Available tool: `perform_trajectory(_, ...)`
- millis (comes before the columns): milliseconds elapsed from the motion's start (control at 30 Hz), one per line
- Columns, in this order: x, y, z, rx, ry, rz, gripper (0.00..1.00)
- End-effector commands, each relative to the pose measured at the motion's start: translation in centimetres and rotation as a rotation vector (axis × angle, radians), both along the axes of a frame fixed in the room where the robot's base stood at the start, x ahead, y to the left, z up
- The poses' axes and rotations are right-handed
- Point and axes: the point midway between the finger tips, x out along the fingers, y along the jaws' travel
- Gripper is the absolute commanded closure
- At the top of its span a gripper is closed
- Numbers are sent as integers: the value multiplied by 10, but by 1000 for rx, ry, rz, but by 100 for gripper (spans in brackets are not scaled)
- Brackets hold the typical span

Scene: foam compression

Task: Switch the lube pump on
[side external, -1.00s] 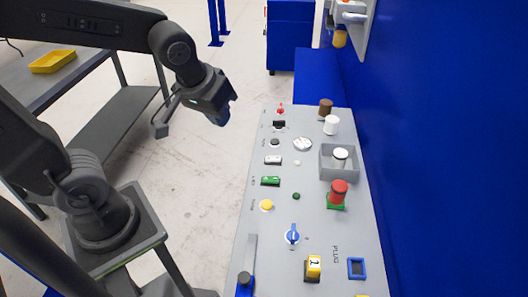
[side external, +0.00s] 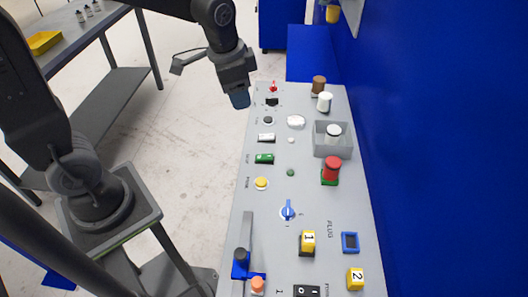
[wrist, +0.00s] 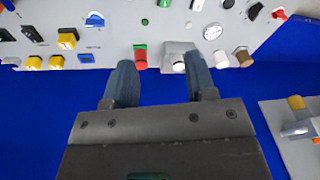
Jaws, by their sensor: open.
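The grey control panel (side external: 225,262) carries several switches and knobs; its small labels are too blurred to tell which one is the lube pump's. Candidates in the side view include a black rocker switch (side external: 307,291) at the near end, a blue rotary knob (side external: 288,210), a yellow button (side external: 261,183), a green switch (side external: 264,158), a white switch (side external: 266,137) and a small red switch (side external: 273,87) at the far end. My gripper (side external: 239,103) points down beside the panel's far left edge, touching nothing. In the wrist view my gripper (wrist: 161,62) has its fingers apart and nothing between them.
A red cylinder (side external: 331,168) on a green base, a grey open box (side external: 347,142) holding a white cylinder, and white (side external: 325,102) and brown (side external: 319,85) cylinders stand along the panel's right side. A blue wall (side external: 430,140) bounds the right.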

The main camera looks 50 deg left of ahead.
Motion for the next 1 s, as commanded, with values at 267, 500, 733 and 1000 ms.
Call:
perform_trajectory(267, 59, 1, -76, 29, 155, -238, 49)
perform_trajectory(500, 72, 2, -105, 31, 199, -318, 49)
perform_trajectory(733, 72, 2, -131, 30, 204, -320, 49)
perform_trajectory(1000, 71, 2, -187, 31, 204, -319, 49)
